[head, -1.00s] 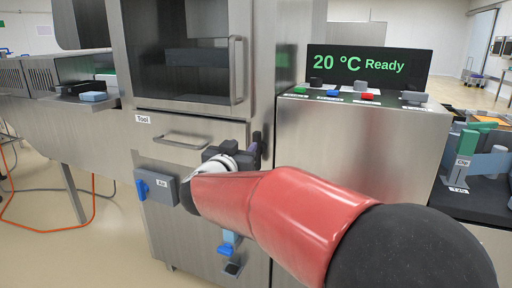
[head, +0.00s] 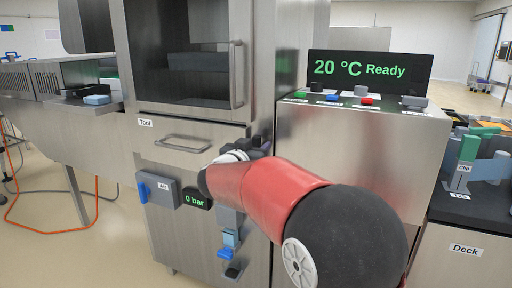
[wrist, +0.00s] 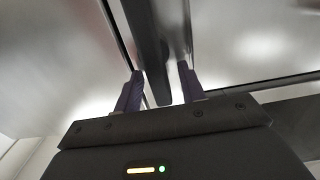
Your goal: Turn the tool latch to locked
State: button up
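The tool drawer front (head: 150,138), labelled Tool, is closed on the steel machine and has a bar handle (head: 183,143). My gripper (head: 262,143) is at the drawer's right end, mostly hidden behind my red arm in the head view. In the wrist view my gripper (wrist: 160,88) is open, its two dark purple fingers apart. A dark bar, apparently the tool latch (wrist: 150,45), runs between the fingers, with a visible gap on each side. The latch cannot be told apart from my gripper in the head view, so its setting is unclear.
A blue Air valve (head: 142,191) and a 0 bar display (head: 196,199) are below the drawer. The control box (head: 360,150) with buttons and a 20 °C Ready screen (head: 368,70) stands right of my gripper. A deck (head: 466,250) with a clip stand is far right.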

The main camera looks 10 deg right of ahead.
aim_at(271, 153)
grip_shut()
jog(key=shift+m, duration=0.3)
jog(key=m+b, duration=0.2)
jog(key=m, duration=0.2)
jog(key=s+d+f+m+b, duration=0.1)
jog(key=m+b, duration=0.2)
jog(key=m, duration=0.2)
jog(key=d+f+m+b, duration=0.1)
jog(key=m+b, duration=0.2)
jog(key=m, duration=0.1)
jog(key=shift+s+d+f, duration=0.1)
jog(key=shift+s+f, duration=0.05)
jog(key=shift+s, duration=0.15)
jog(key=shift+d+f+m+b, duration=0.1)
jog(key=shift+f+m+b, duration=0.1)
jog(key=shift+m+b, duration=0.7)
jog(key=shift+f+m+b, duration=0.15)
jog(key=shift+m+b, duration=0.45)
jog(key=shift+m, duration=0.6)
